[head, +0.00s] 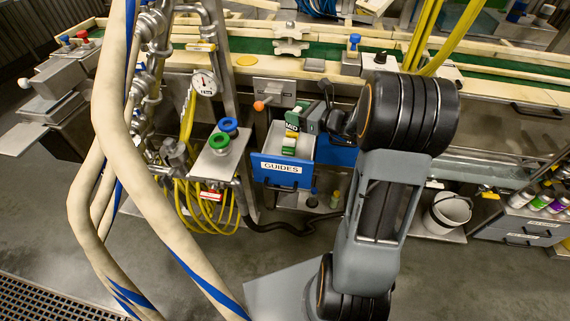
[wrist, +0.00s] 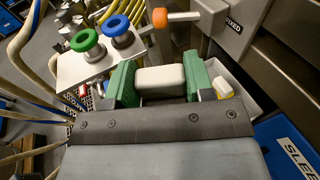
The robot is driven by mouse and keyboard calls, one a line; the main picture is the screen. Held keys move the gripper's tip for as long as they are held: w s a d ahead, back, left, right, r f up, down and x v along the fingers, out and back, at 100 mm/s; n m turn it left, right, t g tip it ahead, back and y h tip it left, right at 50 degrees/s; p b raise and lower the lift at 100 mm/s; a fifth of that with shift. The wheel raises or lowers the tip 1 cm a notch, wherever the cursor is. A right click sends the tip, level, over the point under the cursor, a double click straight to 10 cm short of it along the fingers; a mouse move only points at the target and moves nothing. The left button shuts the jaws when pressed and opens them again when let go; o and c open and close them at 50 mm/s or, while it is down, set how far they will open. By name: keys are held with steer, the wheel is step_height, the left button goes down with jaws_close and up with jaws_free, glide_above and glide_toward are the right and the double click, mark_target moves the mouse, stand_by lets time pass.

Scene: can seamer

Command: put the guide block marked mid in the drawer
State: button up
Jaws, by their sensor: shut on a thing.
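The open drawer with a blue front labelled GUIDES (head: 283,178) is below the machine, and its pale inside shows from above. My gripper (head: 303,119) is over the drawer. In the wrist view its green fingers (wrist: 160,82) are shut on a pale block (wrist: 160,79), which I take as the guide block. Dark lettering shows near the fingers in the head view, too small to read surely. A yellow and white piece (wrist: 222,88) shows below the right finger in the wrist view.
A small metal stand with a green ring (head: 219,141) and a blue ring (head: 228,125) is left of the drawer. An orange-knobbed lever (head: 260,105) is just behind it. Hoses hang at the left. A white bucket (head: 448,212) stands at the right.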

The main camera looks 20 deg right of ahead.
steer(key=f+n+g+y+b, duration=0.1)
steer(key=f+b, duration=0.1)
steer(key=d+f+n+g+y+b, duration=0.1)
steer(key=f+b, duration=0.1)
steer(key=s+f+n+g+y+b, duration=0.1)
steer(key=f+b, duration=0.1)
steer(key=shift+s+d+f+g+y+b, duration=0.1)
steer(key=shift+d+g+y+b, duration=0.2)
steer(key=shift+d+g+b, duration=0.1)
steer(key=shift+n+g+y, duration=0.3)
steer(key=shift+n+g, duration=0.2)
steer(key=shift+n, duration=0.2)
steer(key=f+b, duration=0.1)
steer(key=f, duration=0.2)
steer(key=f+b, duration=0.2)
steer(key=f, duration=0.2)
steer(key=f+b, duration=0.1)
steer(key=f, duration=0.2)
steer(key=shift+s+d+f+b, duration=0.3)
steer(key=shift+s+f, duration=0.05)
steer(key=shift+f, duration=0.05)
steer(key=shift+f, duration=0.15)
steer(key=o, duration=1.1)
